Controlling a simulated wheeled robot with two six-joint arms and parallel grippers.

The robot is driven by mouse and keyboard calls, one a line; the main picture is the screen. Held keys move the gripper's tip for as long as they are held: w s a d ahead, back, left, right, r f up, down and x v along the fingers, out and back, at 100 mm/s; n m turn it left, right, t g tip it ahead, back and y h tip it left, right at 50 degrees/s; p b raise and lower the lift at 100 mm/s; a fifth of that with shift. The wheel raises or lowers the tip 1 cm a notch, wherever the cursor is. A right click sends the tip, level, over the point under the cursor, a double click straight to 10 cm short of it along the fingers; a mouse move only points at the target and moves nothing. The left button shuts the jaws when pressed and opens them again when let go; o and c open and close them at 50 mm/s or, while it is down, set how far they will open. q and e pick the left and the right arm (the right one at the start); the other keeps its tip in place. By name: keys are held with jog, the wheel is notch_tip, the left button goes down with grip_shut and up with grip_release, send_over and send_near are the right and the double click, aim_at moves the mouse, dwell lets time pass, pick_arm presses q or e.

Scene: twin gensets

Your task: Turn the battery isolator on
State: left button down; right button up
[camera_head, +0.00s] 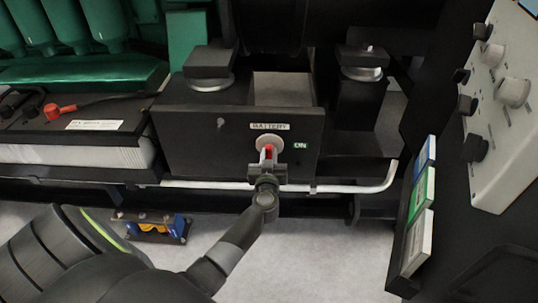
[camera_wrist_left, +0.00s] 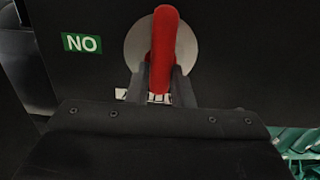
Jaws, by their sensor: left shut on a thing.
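The battery isolator has a red handle (camera_head: 268,151) on a pale round plate (camera_head: 270,142), set in the front of a black box under a BATTERY label (camera_head: 270,126). A green ON label (camera_head: 300,146) is to the right of the plate. My left gripper (camera_head: 267,163) is at the handle, its fingers closed on it. In the left wrist view the red handle (camera_wrist_left: 162,50) stands nearly upright, with the fingers of my left gripper (camera_wrist_left: 160,88) on both sides of its lower part. That view is upside down, so the ON label (camera_wrist_left: 82,43) reads NO. My right gripper is not in view.
A battery with a red terminal cap (camera_head: 60,110) is at the left. A pale pipe (camera_head: 350,188) runs below the box. A grey panel with several knobs (camera_head: 505,95) and coloured labels (camera_head: 421,195) are at the right. Grey floor (camera_head: 310,245) shows in front.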

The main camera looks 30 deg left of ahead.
pick_arm(q)
jog(key=n+p, duration=0.2)
jog(key=n, duration=0.1)
jog(key=shift+s+a, duration=0.1)
jog(key=n+p, duration=0.1)
jog(key=n, duration=0.3)
jog(key=shift+a+p, duration=0.1)
jog(key=shift+p, duration=0.2)
jog(key=n, duration=0.2)
jog(key=shift+s+f+n, duration=0.1)
jog(key=shift+f+n, duration=0.1)
jog(key=shift+n, duration=0.2)
jog(key=n, duration=0.7)
jog(key=shift+a+f, duration=0.15)
jog(key=shift+f, duration=0.15)
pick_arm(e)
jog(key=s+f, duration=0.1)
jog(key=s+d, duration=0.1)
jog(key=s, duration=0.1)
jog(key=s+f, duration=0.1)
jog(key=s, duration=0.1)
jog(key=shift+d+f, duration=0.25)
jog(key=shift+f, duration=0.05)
pick_arm(q)
jog(key=shift+n, duration=0.3)
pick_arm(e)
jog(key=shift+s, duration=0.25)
